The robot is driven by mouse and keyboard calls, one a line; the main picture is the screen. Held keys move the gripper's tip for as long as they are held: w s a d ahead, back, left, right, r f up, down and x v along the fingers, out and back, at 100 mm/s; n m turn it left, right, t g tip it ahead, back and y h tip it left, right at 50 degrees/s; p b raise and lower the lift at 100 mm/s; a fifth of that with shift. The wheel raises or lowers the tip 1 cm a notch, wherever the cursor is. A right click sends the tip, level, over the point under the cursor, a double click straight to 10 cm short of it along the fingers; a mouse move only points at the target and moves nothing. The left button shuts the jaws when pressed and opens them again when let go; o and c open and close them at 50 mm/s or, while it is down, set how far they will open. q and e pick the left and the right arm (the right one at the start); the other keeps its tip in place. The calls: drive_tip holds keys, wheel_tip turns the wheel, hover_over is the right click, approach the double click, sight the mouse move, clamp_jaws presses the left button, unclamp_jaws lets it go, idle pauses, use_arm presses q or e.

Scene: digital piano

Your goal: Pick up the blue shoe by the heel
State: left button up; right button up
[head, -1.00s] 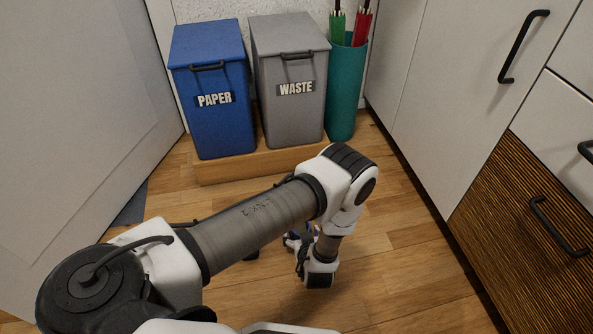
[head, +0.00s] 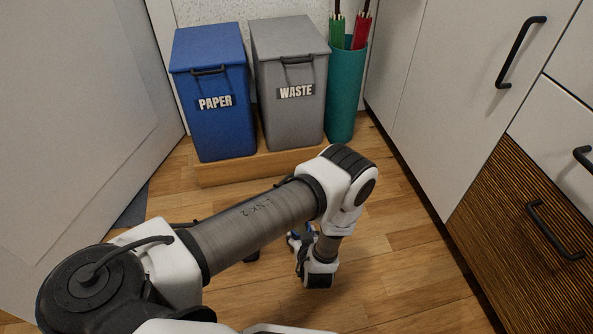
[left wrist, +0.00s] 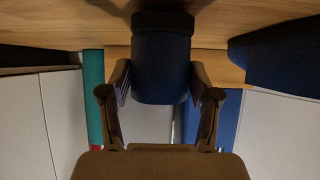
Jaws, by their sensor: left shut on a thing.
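In the left wrist view, the dark blue shoe (left wrist: 163,45) sits between the two fingers of my left gripper (left wrist: 160,78). The fingers press on both sides of its rounded end, and the gripper is shut on it. In the head view, my left arm reaches down over the floor and hides most of the shoe and the fingertips. My right gripper is not in view.
A blue PAPER bin (head: 213,115) and a grey WASTE bin (head: 292,110) stand on a wooden base (head: 260,165). A teal holder (head: 345,95) is beside them. White and brown cabinets (head: 440,100) line the right. Floor is free right of my wrist.

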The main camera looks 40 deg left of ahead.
use_arm(q)
drive_tip(key=shift+r+p, duration=2.05)
drive_tip(key=shift+r, duration=0.5)
